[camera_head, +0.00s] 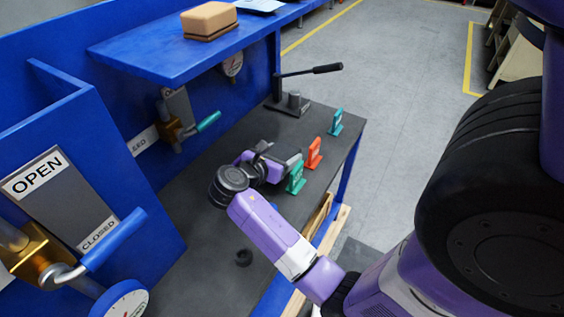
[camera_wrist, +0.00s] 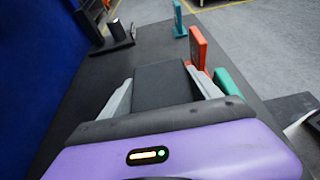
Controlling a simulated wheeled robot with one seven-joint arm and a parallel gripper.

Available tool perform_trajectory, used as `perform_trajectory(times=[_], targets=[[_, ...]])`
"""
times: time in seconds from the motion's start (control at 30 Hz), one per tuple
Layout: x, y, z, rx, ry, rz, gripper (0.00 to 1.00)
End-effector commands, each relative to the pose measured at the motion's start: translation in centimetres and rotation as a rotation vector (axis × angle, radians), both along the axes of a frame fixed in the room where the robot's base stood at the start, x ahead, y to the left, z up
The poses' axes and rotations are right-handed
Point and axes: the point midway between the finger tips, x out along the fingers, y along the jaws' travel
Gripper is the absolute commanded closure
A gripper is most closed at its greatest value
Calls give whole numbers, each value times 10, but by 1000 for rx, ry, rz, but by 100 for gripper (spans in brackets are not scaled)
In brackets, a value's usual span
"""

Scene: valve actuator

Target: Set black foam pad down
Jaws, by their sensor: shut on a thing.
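The black foam pad (camera_wrist: 162,84) lies between the two grey fingers of my gripper (camera_wrist: 160,78) in the wrist view, and they are shut on it. In the head view my gripper (camera_head: 279,158) is over the dark bench top, beside the teal and orange-red handled pieces. The pad is hard to make out there against the dark surface. Whether the pad touches the bench top (camera_head: 205,180) cannot be told.
A teal piece (camera_head: 296,178), an orange-red piece (camera_head: 314,153) and another teal piece (camera_head: 336,122) stand along the bench's right edge. A black lever device (camera_head: 292,104) stands behind. Blue panels with valves line the left.

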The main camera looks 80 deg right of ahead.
Motion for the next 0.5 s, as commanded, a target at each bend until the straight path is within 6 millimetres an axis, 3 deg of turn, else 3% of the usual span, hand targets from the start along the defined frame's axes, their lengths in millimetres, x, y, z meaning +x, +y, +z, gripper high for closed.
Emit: perform_trajectory(times=[0.2,0.5], targets=[[-1,0,-30,1,3,0,67],[0,0,-31,0,0,0,67]])
